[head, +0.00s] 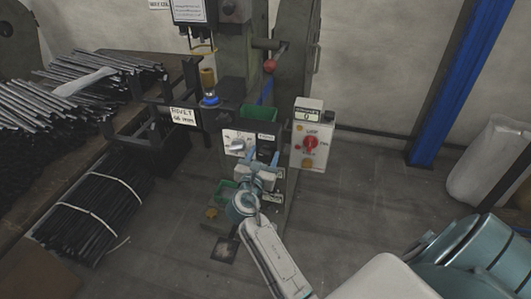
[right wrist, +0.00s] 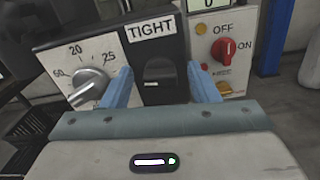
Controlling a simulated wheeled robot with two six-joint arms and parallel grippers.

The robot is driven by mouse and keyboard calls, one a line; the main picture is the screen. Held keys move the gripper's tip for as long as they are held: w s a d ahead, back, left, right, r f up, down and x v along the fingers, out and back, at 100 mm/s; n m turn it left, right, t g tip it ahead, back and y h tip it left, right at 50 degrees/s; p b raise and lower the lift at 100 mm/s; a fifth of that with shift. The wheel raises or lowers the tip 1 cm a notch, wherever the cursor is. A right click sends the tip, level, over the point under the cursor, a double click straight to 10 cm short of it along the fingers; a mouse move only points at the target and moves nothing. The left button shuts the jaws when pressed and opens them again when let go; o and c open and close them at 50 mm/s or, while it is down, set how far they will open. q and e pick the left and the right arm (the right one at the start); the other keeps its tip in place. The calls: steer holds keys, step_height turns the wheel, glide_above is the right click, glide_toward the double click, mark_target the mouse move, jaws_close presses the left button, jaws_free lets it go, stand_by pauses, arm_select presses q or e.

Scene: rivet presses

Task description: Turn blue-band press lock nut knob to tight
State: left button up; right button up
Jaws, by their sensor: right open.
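The press (head: 235,55) stands in the middle of the head view, with a blue band (head: 210,99) on its ram. In the right wrist view a black panel labelled TIGHT (right wrist: 151,28) carries a dark knob (right wrist: 158,71); its exact turn is hard to read. My right gripper (right wrist: 159,69) is open, with one blue finger on each side of the dark knob in the picture. I cannot tell whether the fingers touch it. In the head view the right gripper (head: 258,166) is in front of the black panel (head: 267,146) and hides its lower part. My left gripper is not in view.
A white dial plate with a grey knob (right wrist: 88,88) is just left of the panel. A control box with a red OFF/ON switch (head: 310,143) is to the right. Green bins (head: 258,114), a RIVET sign (head: 183,116) and black rod bundles (head: 93,200) are nearby.

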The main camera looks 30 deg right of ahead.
steer(key=c, duration=1)
